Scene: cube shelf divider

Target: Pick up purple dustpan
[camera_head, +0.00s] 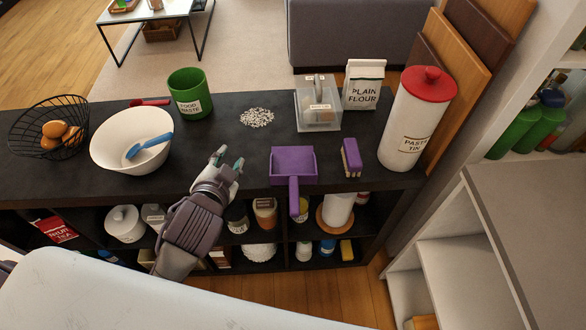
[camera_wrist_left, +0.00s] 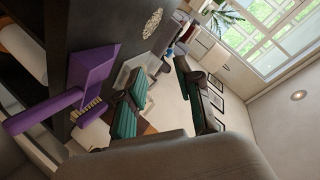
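The purple dustpan (camera_head: 293,166) lies on the dark shelf top, its handle pointing toward me over the front edge. It also shows at the left in the left wrist view (camera_wrist_left: 92,68), with its handle at the lower left. My left gripper (camera_head: 228,160) is over the front part of the shelf top, to the left of the dustpan and apart from it. Its two fingers (camera_wrist_left: 165,100) are spread with nothing between them. My right gripper is in neither view.
A purple brush (camera_head: 350,158) lies right of the dustpan. Behind are a clear box (camera_head: 318,108), a flour bag (camera_head: 363,84) and spilled white grains (camera_head: 257,117). A pasta tin (camera_head: 415,120) stands at right. A white bowl (camera_head: 131,140) and green bin (camera_head: 189,93) are left.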

